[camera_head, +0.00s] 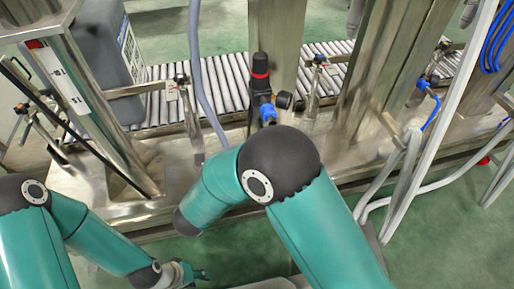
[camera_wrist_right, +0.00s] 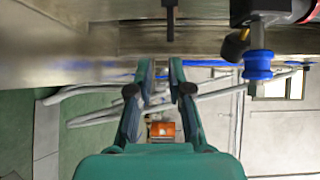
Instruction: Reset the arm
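My left arm is teal with dark joints and comes in from the lower left of the head view. Its gripper (camera_head: 196,274) is small and low in the picture, over the green floor, and I cannot tell whether its fingers are apart. My right arm (camera_head: 325,225) rises from the bottom middle, bends at a black elbow and points left toward the metal frame. Its gripper is hidden in the head view. In the right wrist view my right gripper (camera_wrist_right: 162,80) has its two fingers apart, with nothing between them, close to a metal beam.
A roller conveyor (camera_head: 220,85) runs behind a metal ledge, with a grey canister (camera_head: 100,55) on it at left. A red-and-black valve fitting (camera_head: 261,85) with a gauge stands behind my right elbow. Steel posts (camera_head: 385,75) and pale hoses (camera_head: 405,185) crowd the right. Green floor is open below.

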